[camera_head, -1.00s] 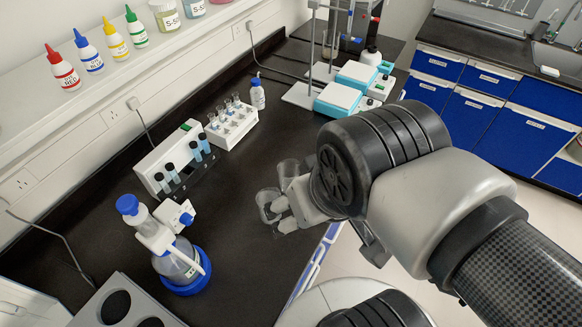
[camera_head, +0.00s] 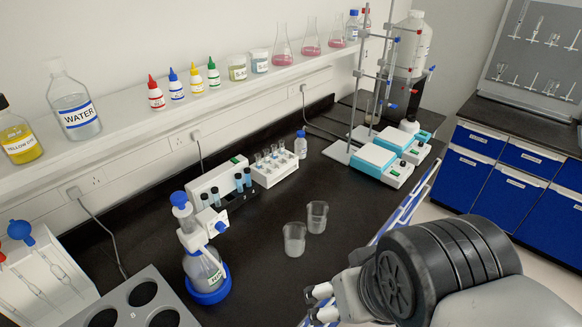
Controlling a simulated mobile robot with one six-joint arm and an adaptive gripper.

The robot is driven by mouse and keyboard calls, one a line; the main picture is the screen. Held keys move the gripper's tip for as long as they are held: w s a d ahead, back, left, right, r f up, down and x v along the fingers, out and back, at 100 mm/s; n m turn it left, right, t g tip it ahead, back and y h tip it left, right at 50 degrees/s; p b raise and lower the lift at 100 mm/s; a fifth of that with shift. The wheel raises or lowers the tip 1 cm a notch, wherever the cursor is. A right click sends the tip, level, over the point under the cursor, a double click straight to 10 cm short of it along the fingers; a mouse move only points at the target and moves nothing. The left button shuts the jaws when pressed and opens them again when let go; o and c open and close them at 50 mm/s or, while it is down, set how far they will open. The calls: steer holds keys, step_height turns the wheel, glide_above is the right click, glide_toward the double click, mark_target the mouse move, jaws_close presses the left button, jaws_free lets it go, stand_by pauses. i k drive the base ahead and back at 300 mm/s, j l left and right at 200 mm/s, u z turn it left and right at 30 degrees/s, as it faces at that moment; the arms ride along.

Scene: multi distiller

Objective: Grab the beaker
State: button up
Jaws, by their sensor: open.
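Two clear glass beakers stand upright on the black bench top in the head view. The nearer beaker (camera_head: 294,240) is slightly left of the farther beaker (camera_head: 317,217), and they are close together. Both look empty. My gripper (camera_head: 318,303) is at the lower edge of the picture, below and to the right of the beakers. Its fingers point left, are open and hold nothing. It is apart from both beakers. My wrist hides part of the bench's front edge.
A blue-capped bottle on a blue base (camera_head: 205,272) stands left of the beakers. A tube rack (camera_head: 275,170) and a white device (camera_head: 217,183) stand behind. Stirrer plates (camera_head: 372,160) with stands are at the back right. The bench around the beakers is clear.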

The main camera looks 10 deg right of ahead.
mark_target(318, 211)
steer(key=i+l+u, duration=0.1)
steer(key=u, duration=0.25)
steer(key=l+u, duration=0.35)
steer(key=i+l+u, duration=0.1)
steer(key=u, duration=0.25)
